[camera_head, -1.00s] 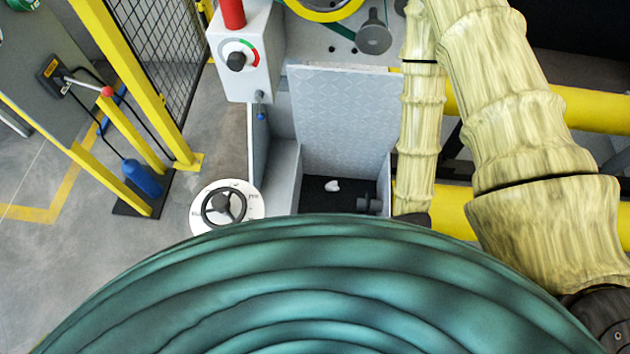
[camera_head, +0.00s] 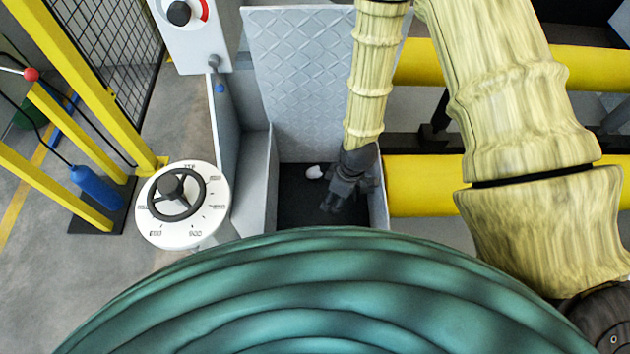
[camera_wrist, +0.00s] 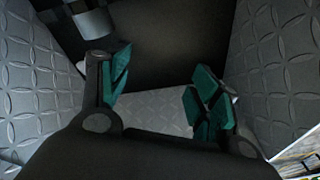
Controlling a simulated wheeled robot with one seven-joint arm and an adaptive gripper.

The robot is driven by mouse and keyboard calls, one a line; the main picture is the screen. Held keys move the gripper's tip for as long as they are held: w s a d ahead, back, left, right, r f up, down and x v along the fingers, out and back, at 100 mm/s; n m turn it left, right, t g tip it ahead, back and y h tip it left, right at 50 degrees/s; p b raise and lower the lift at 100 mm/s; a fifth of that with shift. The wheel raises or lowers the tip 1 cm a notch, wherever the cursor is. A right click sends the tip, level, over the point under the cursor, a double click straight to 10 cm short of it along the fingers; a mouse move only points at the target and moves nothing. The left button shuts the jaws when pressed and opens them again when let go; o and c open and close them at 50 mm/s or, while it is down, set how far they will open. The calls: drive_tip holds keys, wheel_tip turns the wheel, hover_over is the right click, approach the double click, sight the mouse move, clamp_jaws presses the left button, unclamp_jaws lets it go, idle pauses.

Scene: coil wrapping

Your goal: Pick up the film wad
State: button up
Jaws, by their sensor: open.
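The film wad (camera_head: 315,171) is a small white lump on the dark floor of an open-topped metal compartment (camera_head: 258,180), near its back left. My gripper (camera_head: 335,208) reaches down into this compartment, just right of and in front of the wad, apart from it in the head view. In the wrist view my gripper (camera_wrist: 160,85) shows two teal-padded fingers spread apart with nothing between them. A small pale patch beside the right finger may be the wad, mostly hidden; I cannot tell.
A raised treadplate lid (camera_head: 300,75) stands behind the compartment. A dark fitting (camera_wrist: 95,55) lies beyond the left finger. A white dial with a handwheel (camera_head: 182,205) stands to the left, yellow rails (camera_head: 420,185) to the right. A large green ribbed coil (camera_head: 320,290) fills the front.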

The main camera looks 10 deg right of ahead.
drive_tip(key=w+a+f+n+b, duration=0.2)
drive_tip(key=w+f+n+b, duration=0.35)
drive_tip(key=w+b, duration=0.4)
drive_tip(key=n+t+h+b, duration=0.1)
drive_tip(key=n+b, duration=0.5)
drive_tip(key=b, duration=0.3)
approach(315, 172)
drive_tip(key=shift+w+a+f+b, duration=0.15)
drive_tip(key=shift+f+b, duration=0.3)
drive_tip(key=shift+f, duration=0.4)
drive_tip(key=shift+w+a+f+b, duration=0.15)
drive_tip(key=shift+f+b, duration=0.35)
drive_tip(key=shift+f, duration=0.4)
drive_tip(key=shift+w+a+f+b, duration=0.15)
drive_tip(key=shift+f+b, duration=0.3)
drive_tip(key=shift+f, duration=0.4)
drive_tip(key=f+b, duration=0.4)
drive_tip(key=f, duration=0.1)
drive_tip(key=shift+w, duration=0.2)
drive_tip(key=c, duration=1)
